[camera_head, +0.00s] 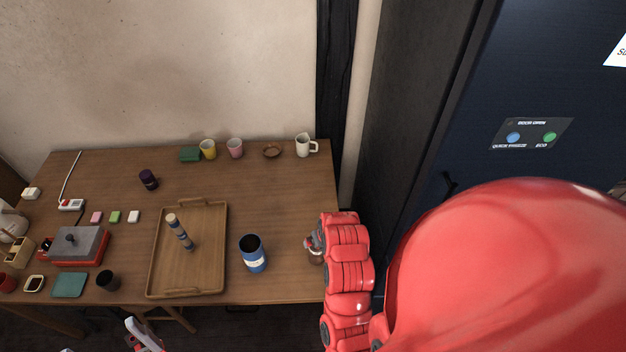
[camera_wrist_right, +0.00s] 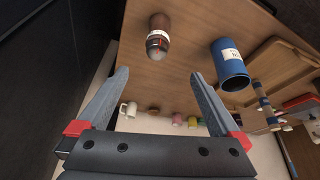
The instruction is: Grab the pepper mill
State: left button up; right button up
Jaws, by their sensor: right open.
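A brown cylinder with a clear, silvery end and a red mark, which looks like the pepper mill (camera_wrist_right: 158,33), stands on the table in the right wrist view. My right gripper (camera_wrist_right: 159,74) is open and empty. The mill is just beyond its fingertips, roughly centred between them, and appears apart from both. In the head view my red right arm hides most of that spot at the table's right edge. My left gripper (camera_head: 145,335) shows only partly at the bottom edge, below the table's front, and its jaws are not clear.
A blue canister (camera_wrist_right: 229,66) stands beside the mill; it also shows in the head view (camera_head: 253,255). Left of it is a wooden tray (camera_head: 208,284) with a striped wooden cylinder (camera_head: 180,232). A white mug (camera_head: 303,146) and several cups line the back. A dark cabinet (camera_head: 440,120) is at right.

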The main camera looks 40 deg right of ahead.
jog(key=b+x, duration=0.3)
jog(key=x, duration=0.2)
jog(key=b+x, duration=0.3)
jog(key=x, duration=0.3)
jog(key=shift+s+f+b, duration=0.1)
jog(key=shift+f+b, duration=0.25)
jog(key=shift+b, duration=0.05)
jog(key=shift+w+d+f+p, duration=0.15)
jog(key=shift+w+f+p, duration=0.1)
jog(key=shift+f+p, duration=0.3)
jog(key=p+x, duration=0.2)
jog(key=shift+w+d+f, duration=0.15)
jog(key=shift+d+f, duration=0.05)
jog(key=shift+d, duration=0.05)
jog(key=shift+x, duration=0.9)
